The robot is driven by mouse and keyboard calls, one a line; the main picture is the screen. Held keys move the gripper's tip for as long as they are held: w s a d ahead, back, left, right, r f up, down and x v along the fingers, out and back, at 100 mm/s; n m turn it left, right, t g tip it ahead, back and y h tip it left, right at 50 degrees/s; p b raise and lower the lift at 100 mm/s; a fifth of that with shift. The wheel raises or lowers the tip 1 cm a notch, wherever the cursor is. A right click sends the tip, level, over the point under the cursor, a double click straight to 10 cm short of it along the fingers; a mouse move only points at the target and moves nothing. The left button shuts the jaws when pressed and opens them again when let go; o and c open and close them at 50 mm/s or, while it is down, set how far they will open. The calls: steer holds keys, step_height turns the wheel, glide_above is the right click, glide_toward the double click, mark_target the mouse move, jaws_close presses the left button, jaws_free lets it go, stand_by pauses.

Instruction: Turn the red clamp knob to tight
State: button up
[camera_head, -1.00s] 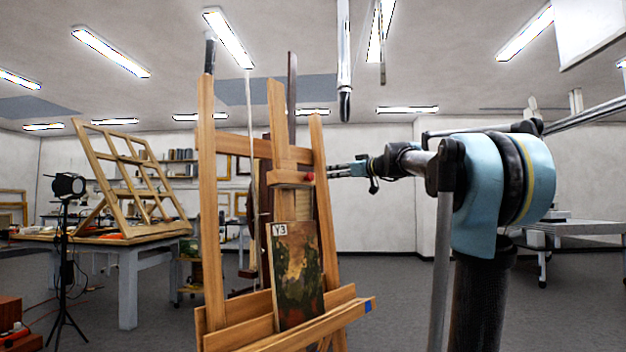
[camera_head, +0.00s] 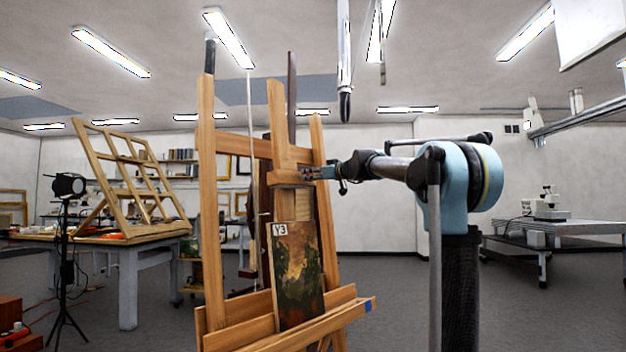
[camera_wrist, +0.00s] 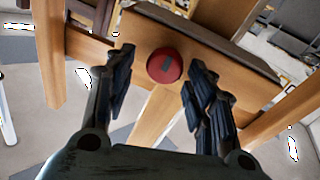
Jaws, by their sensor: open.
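The red clamp knob (camera_wrist: 165,66) shows in the wrist view on the wooden upper clamp block (camera_wrist: 215,62) of the easel. It is round, with a small grey mark on its face. My gripper (camera_wrist: 157,85) is open, with one dark finger on each side of the knob and visible gaps between. I cannot tell how deep the fingertips reach along the knob. In the head view my gripper (camera_head: 312,174) is at the easel's clamp block (camera_head: 291,166), and the knob is hidden by the fingers. A small painting (camera_head: 298,275) marked Y3 stands on the easel below.
The wooden easel's side posts (camera_head: 207,200) rise beside the clamp. A work table (camera_head: 125,250) with a wooden frame stands at the left, near a lamp on a tripod (camera_head: 66,260). A grey bench (camera_head: 560,228) is at the right. Floor between is open.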

steer(key=shift+w+a, duration=0.1)
steer(key=c, duration=1.1)
steer(key=shift+o, duration=0.3)
